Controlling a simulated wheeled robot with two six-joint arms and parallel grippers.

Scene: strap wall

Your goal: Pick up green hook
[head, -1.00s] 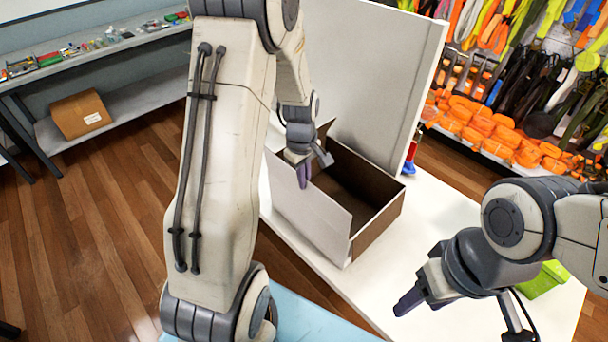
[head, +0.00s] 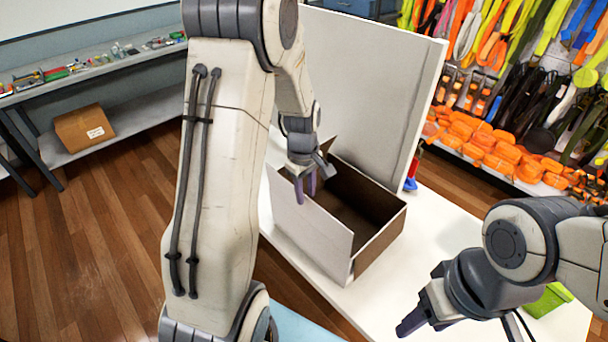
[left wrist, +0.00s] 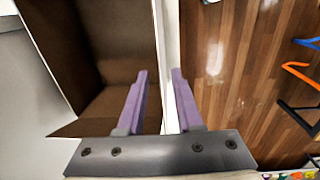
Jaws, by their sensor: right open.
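I cannot make out a green hook in either view. My left gripper (head: 305,188) is at the near wall of an open box (head: 378,248) on the white table. In the left wrist view its two purple fingers (left wrist: 160,100) stand apart, with the pale box wall (left wrist: 170,35) running between them; I cannot tell whether they touch it. My right gripper (head: 420,318) is open and empty over the table's front part. A bright green object (head: 548,300) sits partly hidden behind the right arm.
A white panel (head: 365,90) stands behind the box. Straps and orange rolls (head: 495,150) fill the back right wall. A shelf with small items and a carton (head: 85,128) is at left. The left wrist view shows a blue hook-like piece (left wrist: 308,43) and an orange one (left wrist: 300,72).

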